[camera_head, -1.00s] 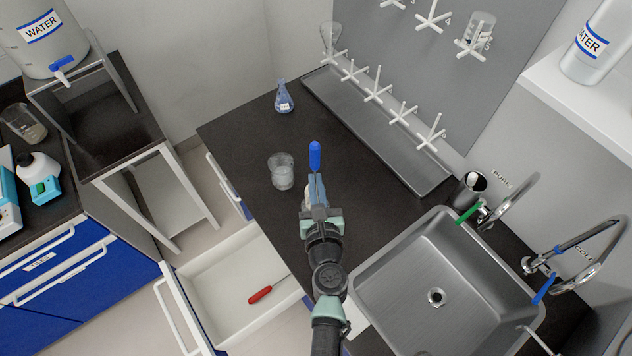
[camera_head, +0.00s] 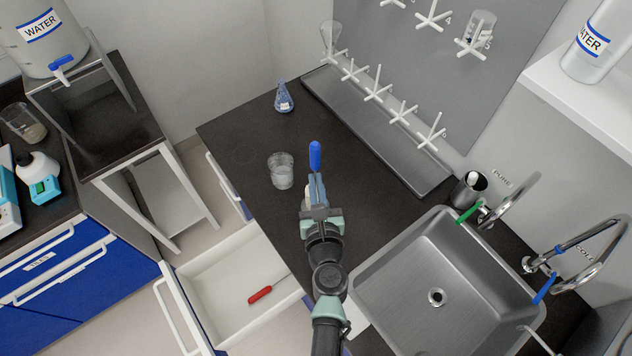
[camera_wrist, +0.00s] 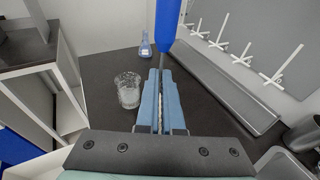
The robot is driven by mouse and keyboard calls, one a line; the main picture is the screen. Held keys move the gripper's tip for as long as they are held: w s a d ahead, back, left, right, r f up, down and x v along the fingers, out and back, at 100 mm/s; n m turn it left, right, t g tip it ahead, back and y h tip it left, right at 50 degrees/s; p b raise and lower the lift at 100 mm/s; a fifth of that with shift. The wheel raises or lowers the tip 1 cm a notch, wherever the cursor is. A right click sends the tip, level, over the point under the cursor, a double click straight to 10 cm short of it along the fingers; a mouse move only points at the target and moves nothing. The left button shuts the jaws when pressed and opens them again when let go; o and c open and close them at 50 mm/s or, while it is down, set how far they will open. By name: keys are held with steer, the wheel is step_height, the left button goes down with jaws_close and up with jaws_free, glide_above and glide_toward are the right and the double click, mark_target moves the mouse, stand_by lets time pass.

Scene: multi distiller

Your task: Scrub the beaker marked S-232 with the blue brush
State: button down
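My gripper (camera_head: 316,190) is shut on the blue brush (camera_head: 315,156), whose blue handle points up and away from me. In the wrist view the handle (camera_wrist: 167,25) stands at the top and the whitish bristled part lies between the fingers (camera_wrist: 160,100). A glass beaker (camera_head: 281,171) with cloudy contents or walls stands on the dark counter, just left of the brush; it also shows in the wrist view (camera_wrist: 128,92). No label on it can be read. Another beaker (camera_head: 481,27) hangs on the peg board, its marking unreadable.
A blue-tinted flask (camera_head: 284,98) stands at the back of the counter. A metal sink (camera_head: 400,285) with two taps lies to the right. An open drawer (camera_head: 215,268) holding a red-handled tool (camera_head: 260,294) juts out at the left. A metal drip tray (camera_head: 370,130) runs below the pegs.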

step_height(320, 180, down, 9)
steer(key=b, duration=0.8)
steer(key=shift+b, duration=0.3)
